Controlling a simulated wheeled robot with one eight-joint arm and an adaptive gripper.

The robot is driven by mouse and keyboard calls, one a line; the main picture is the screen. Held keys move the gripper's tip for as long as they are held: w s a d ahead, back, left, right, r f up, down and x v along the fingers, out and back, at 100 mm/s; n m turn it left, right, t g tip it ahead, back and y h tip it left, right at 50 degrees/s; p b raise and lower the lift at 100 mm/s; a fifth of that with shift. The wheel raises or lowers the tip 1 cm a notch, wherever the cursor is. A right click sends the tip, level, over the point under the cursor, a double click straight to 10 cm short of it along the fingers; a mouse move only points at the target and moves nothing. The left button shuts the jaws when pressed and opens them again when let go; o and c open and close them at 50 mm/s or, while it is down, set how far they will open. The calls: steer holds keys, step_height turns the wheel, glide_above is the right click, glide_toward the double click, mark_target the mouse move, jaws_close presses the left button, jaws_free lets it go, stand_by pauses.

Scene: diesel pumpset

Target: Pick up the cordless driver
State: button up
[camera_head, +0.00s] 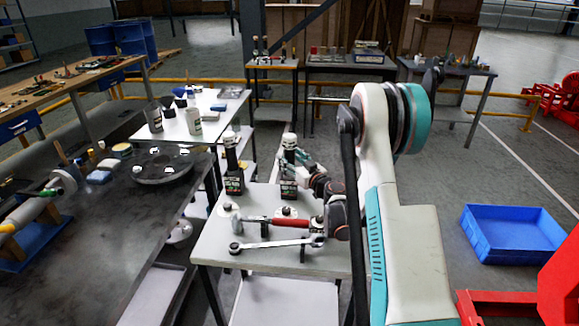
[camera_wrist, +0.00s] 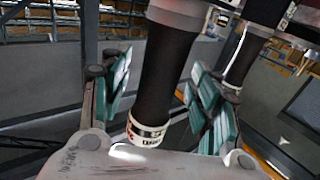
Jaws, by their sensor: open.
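Two similar upright black tools with pale tops and labelled bases stand at the back of the near grey table (camera_head: 215,248). The right one (camera_head: 289,187), apparently the cordless driver, is beside my gripper (camera_head: 304,168), which reaches in from the right and partly covers it. In the wrist view, its black shaft (camera_wrist: 165,70) with a white lettered band runs between the green pads of my open gripper (camera_wrist: 160,100). Gaps show on both sides of the shaft. The left tool (camera_head: 232,170) stands apart from my gripper. A second black shaft (camera_wrist: 245,55) shows at the right in the wrist view.
A red-handled hammer (camera_head: 280,222) and a wrench (camera_head: 275,243) lie at the front of the same table. A dark workbench (camera_head: 110,235) with a round tray stands at left. A blue crate (camera_head: 510,233) is on the floor at right, with open floor behind.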

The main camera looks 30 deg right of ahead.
steer(key=shift+w+r, duration=0.1)
steer(key=shift+w, duration=0.4)
jaws_close()
step_height(320, 180, up, 20)
steer(key=p, duration=0.6)
steer(key=shift+p, duration=0.3)
steer(key=c, duration=0.7)
jaws_free()
steer(key=shift+c, duration=0.2)
jaws_close()
